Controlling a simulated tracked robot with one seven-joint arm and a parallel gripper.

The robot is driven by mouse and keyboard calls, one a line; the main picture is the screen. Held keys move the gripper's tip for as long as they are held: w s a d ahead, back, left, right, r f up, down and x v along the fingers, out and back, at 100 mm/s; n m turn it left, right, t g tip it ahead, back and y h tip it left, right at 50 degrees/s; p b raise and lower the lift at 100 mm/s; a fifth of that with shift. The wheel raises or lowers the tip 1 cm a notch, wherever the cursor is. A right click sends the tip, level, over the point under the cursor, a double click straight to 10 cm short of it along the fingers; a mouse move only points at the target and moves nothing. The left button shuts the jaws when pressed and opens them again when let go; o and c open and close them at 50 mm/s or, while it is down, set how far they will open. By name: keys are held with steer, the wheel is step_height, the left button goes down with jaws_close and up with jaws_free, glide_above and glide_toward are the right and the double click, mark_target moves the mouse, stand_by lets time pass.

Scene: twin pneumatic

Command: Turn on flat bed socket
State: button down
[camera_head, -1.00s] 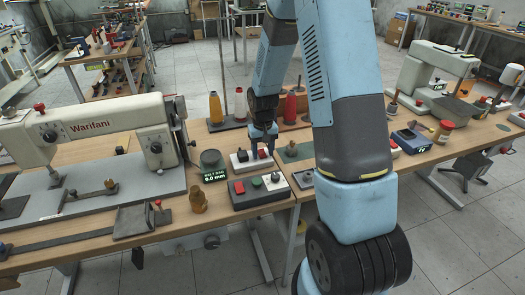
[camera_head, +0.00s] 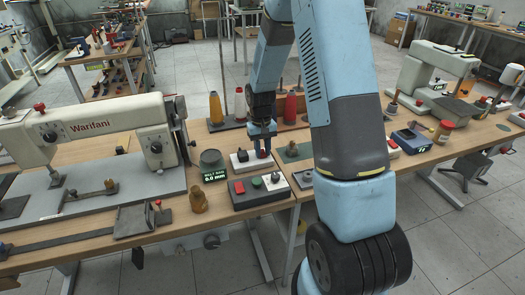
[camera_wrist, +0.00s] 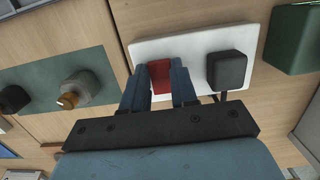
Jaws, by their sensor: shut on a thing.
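The white socket plate (camera_head: 250,166) lies flat on the wooden table, left of my arm. It also fills the upper middle of the wrist view (camera_wrist: 208,48). A black plug (camera_wrist: 227,70) sits in it, with a cable running off. Beside the plug is a red switch (camera_wrist: 172,88), between the two blue fingers of my gripper (camera_wrist: 160,68). My gripper (camera_head: 262,150) points down at the plate in the head view and is shut on the red switch. The fingers partly hide the switch, and its tilt cannot be told.
The Warifani machine (camera_head: 90,127) is further left. Thread cones (camera_head: 216,108) stand behind.

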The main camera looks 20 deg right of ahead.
steer(key=shift+w+g, duration=0.2)
steer(key=shift+g, duration=0.5)
steer(key=shift+w+g, duration=0.2)
steer(key=shift+g, duration=0.5)
steer(key=c, duration=0.9)
jaws_free()
steer(key=v, duration=1.3)
steer(key=shift+w+r, duration=0.15)
steer(key=shift+r, duration=0.25)
